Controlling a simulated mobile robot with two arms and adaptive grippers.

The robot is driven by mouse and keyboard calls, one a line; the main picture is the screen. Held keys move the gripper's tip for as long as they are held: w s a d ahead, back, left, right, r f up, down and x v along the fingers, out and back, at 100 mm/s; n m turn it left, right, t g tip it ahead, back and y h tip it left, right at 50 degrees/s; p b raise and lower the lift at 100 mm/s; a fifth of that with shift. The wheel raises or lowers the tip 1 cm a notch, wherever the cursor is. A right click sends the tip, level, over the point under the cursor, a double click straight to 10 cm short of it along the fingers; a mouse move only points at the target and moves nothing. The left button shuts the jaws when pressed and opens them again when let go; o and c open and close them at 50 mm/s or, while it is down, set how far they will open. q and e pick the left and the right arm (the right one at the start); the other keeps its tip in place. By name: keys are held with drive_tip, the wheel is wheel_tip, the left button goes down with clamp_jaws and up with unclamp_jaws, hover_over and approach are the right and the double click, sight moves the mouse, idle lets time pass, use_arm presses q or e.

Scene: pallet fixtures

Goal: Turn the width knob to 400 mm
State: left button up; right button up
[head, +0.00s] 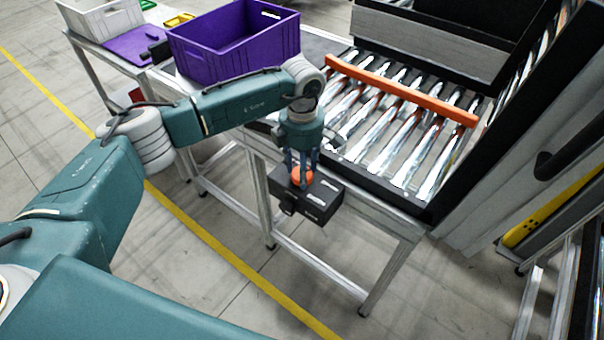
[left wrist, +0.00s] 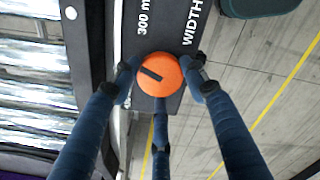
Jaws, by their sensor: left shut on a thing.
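The width knob (head: 302,177) is a round orange dial on top of a black box (head: 322,205) at the front edge of the roller conveyor. In the left wrist view the orange knob (left wrist: 160,74) has a short dark pointer mark running toward upper left. The black panel (left wrist: 160,30) beside it reads "300 m", cut off, and "WIDTH". My left gripper (head: 302,163) points down over the box. Its three blue fingers (left wrist: 160,82) are closed around the knob's sides. My right gripper is in neither view.
The roller conveyor (head: 400,150) has an orange guide bar (head: 400,90) across it. A purple crate (head: 235,60) and a white crate (head: 105,22) stand at the back left. A black-walled bin (head: 430,45) is at the back. Open floor with a yellow line lies in front.

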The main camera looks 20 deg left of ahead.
use_arm(q)
drive_tip(key=n+b, duration=0.2)
drive_tip(key=n, duration=0.1)
drive_tip(key=shift+n, duration=0.4)
drive_tip(key=n+b, duration=0.1)
drive_tip(key=n, duration=0.1)
drive_tip(key=shift+n, duration=0.4)
drive_tip(key=n+b, duration=0.1)
drive_tip(key=n, duration=0.1)
drive_tip(key=shift+n, duration=0.3)
drive_tip(key=shift+r+n+b, duration=0.1)
drive_tip(key=shift+n+b, duration=0.55)
drive_tip(key=shift+n, duration=0.85)
drive_tip(key=shift+w, duration=0.1)
drive_tip(key=o, duration=1.1)
drive_tip(key=shift+o, duration=0.3)
